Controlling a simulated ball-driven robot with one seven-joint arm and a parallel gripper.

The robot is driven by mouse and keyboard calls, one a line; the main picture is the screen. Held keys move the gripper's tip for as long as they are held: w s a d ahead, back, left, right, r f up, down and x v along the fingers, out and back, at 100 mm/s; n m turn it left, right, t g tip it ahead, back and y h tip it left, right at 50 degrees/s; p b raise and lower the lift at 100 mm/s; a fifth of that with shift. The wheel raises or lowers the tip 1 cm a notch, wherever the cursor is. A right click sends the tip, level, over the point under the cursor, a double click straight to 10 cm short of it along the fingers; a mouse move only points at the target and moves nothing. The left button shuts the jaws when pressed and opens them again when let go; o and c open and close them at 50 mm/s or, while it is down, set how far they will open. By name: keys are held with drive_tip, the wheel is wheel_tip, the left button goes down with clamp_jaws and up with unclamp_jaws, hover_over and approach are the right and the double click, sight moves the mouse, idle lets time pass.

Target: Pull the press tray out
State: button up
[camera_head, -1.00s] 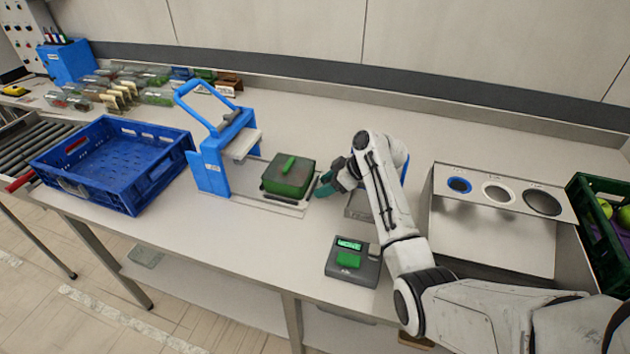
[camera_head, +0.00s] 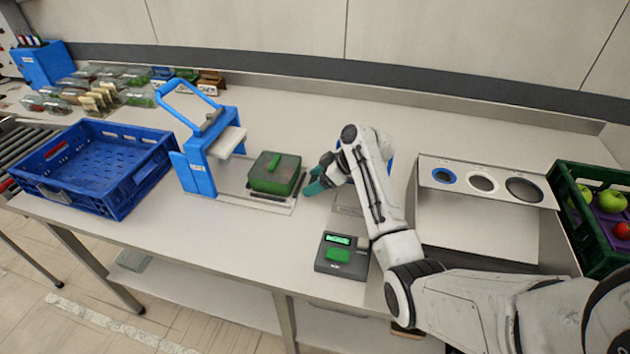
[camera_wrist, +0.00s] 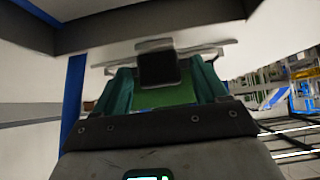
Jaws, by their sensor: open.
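The blue hand press (camera_head: 197,165) stands on the bench in the head view, with a raised lever handle and a pale press plate. Its flat metal press tray (camera_head: 262,203) reaches out to the right and bears a green lidded box (camera_head: 275,172). My gripper (camera_head: 316,183), with teal fingers, is low over the bench just right of the tray. In the wrist view my open gripper (camera_wrist: 163,88) has one finger at each side of a dark block (camera_wrist: 158,68) by a pale plate edge. Contact cannot be told.
A blue crate (camera_head: 98,170) is left of the press. A small device with a green display (camera_head: 342,256) stands in front of my arm. A steel stand with round holes (camera_head: 483,183) and a green fruit crate (camera_head: 600,255) are at right. Food packs (camera_head: 100,92) lie back left.

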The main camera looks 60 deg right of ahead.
drive_tip(key=b+v, duration=0.1)
drive_tip(key=v, duration=0.9)
drive_tip(key=shift+s, duration=0.2)
drive_tip(key=shift+r, duration=0.1)
